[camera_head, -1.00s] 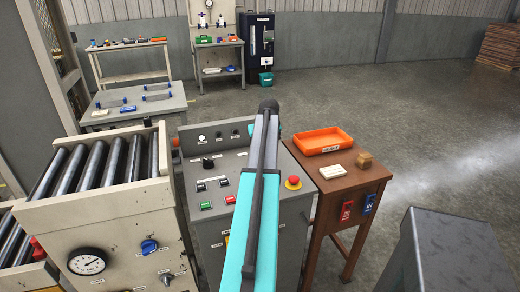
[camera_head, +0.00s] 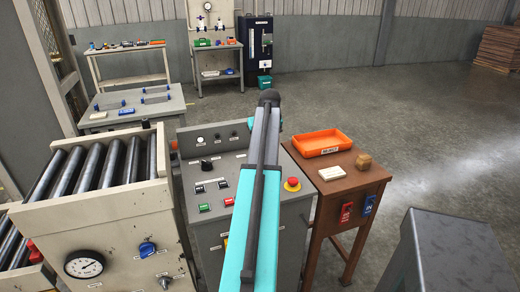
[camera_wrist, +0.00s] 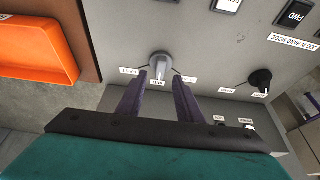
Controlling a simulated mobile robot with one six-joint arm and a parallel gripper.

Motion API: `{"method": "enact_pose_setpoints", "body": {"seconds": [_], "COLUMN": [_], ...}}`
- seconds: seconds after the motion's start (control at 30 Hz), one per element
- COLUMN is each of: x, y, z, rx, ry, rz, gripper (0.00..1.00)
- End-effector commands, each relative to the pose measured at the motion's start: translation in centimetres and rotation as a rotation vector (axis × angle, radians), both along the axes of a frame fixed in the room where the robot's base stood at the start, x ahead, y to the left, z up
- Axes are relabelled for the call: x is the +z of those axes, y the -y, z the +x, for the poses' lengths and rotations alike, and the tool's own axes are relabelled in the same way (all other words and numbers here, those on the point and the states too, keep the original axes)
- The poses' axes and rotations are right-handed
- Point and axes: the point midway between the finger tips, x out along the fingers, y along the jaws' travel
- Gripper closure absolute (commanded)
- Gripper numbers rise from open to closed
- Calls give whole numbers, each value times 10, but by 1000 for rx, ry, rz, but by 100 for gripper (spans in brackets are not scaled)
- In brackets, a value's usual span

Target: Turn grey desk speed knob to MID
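The grey desk (camera_head: 232,160) is a sloped control console in front of me, partly hidden behind my arm. In the wrist view, a grey speed knob (camera_wrist: 160,64) stands on its panel (camera_wrist: 135,30), with small white labels around its near side. The knob's pale pointer appears to face the middle label (camera_wrist: 158,83), but the lettering is too small to read surely. My gripper (camera_wrist: 163,86) is open, its two dark fingers apart and empty just short of the knob, roughly in line with its two sides. Contact is not visible. My arm hides this knob in the head view.
A black knob (camera_wrist: 260,80) sits to the right in the wrist view. The desk also carries push buttons and a red emergency stop (camera_head: 292,184). A brown table with an orange tray (camera_head: 320,151) stands close at right. A roller unit (camera_head: 95,215) stands at left.

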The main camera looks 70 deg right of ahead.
Motion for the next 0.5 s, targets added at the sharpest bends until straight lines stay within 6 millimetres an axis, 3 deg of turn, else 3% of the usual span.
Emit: {"method": "enact_pose_setpoints", "body": {"seconds": [0.5], "x": [63], "y": [-20], "z": [-18], "rx": [0], "ry": [-1], "rz": [-1], "gripper": [67]}}
